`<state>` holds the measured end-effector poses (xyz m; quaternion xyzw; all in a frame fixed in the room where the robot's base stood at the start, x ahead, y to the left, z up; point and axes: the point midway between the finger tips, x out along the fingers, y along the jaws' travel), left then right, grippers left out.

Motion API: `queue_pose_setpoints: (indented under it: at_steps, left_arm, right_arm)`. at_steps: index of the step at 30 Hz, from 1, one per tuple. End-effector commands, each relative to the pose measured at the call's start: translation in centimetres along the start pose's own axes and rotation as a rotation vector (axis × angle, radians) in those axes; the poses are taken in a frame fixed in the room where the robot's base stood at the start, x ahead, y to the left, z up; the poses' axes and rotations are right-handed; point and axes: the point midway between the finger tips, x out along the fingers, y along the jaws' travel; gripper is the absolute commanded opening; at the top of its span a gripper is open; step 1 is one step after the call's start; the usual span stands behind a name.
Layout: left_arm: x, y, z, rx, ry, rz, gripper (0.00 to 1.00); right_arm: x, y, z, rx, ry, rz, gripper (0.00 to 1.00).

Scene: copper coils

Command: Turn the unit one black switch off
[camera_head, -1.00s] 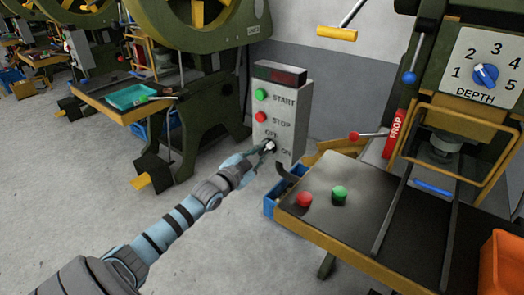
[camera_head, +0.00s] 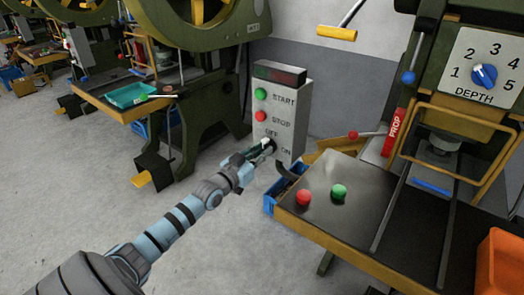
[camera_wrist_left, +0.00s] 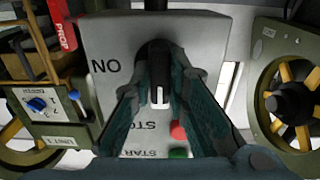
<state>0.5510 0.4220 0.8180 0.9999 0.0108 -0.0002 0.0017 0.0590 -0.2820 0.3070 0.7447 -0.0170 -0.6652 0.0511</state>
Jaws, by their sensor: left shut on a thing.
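The grey control box (camera_head: 293,110) stands in the middle of the head view, with START, STOP, OFF and ON labels. My left gripper (camera_head: 262,150) is at the black switch low on its front, and the fingers mostly hide the switch there. In the left wrist view the black switch (camera_wrist_left: 160,84) sits between the two dark fingers of the left gripper (camera_wrist_left: 160,98), which are shut on it. Its white mark points down in that view, toward STOP. The upside-down ON label shows left of it; OFF is hidden there. My right gripper is out of view.
The box carries a green START button (camera_head: 261,95) and a red STOP button (camera_head: 260,116). A press table (camera_head: 345,205) with red and green buttons stands to the right, with a blue bin (camera_head: 272,200) beside it. Another press (camera_head: 205,100) stands behind left. Floor is clear at lower left.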

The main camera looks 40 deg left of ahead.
Motion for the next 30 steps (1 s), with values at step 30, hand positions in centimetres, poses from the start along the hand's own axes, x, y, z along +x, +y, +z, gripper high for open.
queue_pose_setpoints:
  at_steps: [30]
  left_arm:
    - [0.00, -0.01, 0.00, -0.004, 0.000, 0.000, 0.35]
  right_arm:
    - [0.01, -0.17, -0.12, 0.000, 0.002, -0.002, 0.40]
